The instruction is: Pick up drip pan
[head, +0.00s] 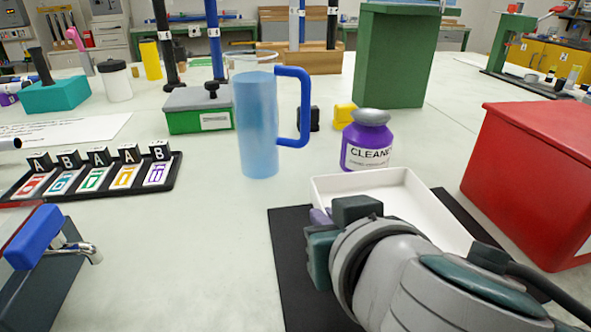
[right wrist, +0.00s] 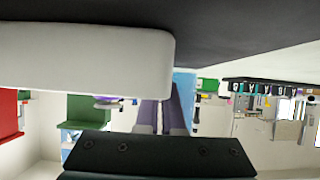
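The drip pan is a shallow white tray (head: 425,205) on a black mat (head: 290,240) at the front right. My right gripper (head: 320,215) is at its near left corner, with one purple finger showing beside the left wall. My wrist hides the pan's near side. In the right wrist view, the picture is upside down and the white pan (right wrist: 80,65) fills the upper left, covering part of the two purple fingers (right wrist: 164,112). The fingers are close together; whether they pinch the wall is hidden. My left gripper is not in view.
A purple cleaner bottle (head: 368,145) stands just behind the pan. A tall blue jug (head: 257,125) is behind to the left. A red box (head: 530,170) stands to the right. A labelled rack (head: 100,180) is at the left. Bare table lies between rack and mat.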

